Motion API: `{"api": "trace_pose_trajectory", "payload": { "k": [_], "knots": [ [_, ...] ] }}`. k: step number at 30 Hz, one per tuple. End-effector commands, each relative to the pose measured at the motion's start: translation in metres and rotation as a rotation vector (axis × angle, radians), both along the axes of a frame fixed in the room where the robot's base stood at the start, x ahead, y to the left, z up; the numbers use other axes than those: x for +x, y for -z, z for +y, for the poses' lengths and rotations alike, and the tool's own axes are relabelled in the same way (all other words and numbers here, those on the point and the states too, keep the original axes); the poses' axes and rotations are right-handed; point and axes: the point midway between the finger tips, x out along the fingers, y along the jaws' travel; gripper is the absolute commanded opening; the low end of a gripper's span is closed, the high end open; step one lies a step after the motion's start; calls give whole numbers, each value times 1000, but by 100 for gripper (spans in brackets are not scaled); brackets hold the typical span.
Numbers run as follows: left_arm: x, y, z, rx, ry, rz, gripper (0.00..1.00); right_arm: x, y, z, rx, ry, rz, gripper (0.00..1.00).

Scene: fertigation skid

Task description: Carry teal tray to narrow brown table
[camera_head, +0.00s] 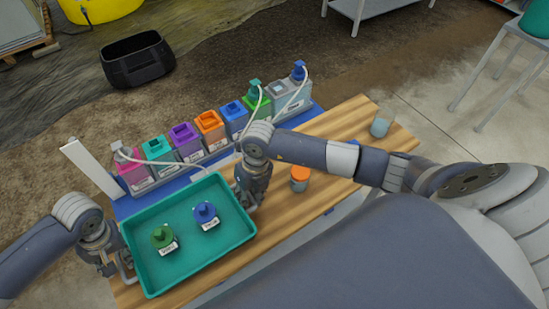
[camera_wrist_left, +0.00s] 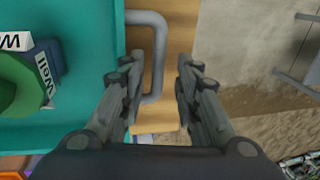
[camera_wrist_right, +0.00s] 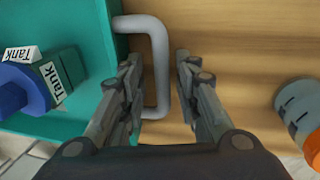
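The teal tray (camera_head: 190,273) lies on a wooden-topped table (camera_head: 340,130). It holds a green-capped bottle (camera_head: 163,238) and a blue-capped bottle (camera_head: 206,215), both labelled. My left gripper (camera_head: 121,270) is at the tray's left side. In the left wrist view it is open (camera_wrist_left: 158,75), with the grey tray handle (camera_wrist_left: 150,30) between its fingers and not clamped. My right gripper (camera_head: 248,200) is at the tray's right side. In the right wrist view it is open (camera_wrist_right: 159,65), around the other grey handle (camera_wrist_right: 150,25). I cannot tell whether the wooden-topped table is the narrow brown one.
A row of coloured bottles (camera_head: 185,140) with white hoses stands on a blue base behind the tray. An orange-lidded jar (camera_head: 299,178) and a clear cup (camera_head: 381,125) stand to the right. A black crate (camera_head: 137,60) lies on the ground; a grey stand (camera_head: 515,45) is at upper right.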

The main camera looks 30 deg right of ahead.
Motion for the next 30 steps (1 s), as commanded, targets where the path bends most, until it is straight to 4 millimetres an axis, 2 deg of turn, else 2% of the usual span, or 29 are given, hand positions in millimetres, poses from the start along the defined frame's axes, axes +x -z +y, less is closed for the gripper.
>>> {"api": "trace_pose_trajectory", "payload": {
  "k": [3,9,13,17,23,30],
  "knots": [
    [2,-27,-6,-3,1,-4,30,0,0,0,0,0,0,30],
    [1,-66,-13,-1,2,-3,30,0,0,0,0,0,0,30],
    [2,-82,-16,-1,0,-2,30,0,0,0,0,0,0,30],
    [1,-89,-18,0,1,0,30,0,-2,-1,0,0,-1,30],
    [1,-91,-18,0,1,0,30,2,-29,-6,-1,-1,-6,30],
    [1,-90,-17,0,0,0,30,3,-80,-16,0,1,-5,30]
  ]
}}
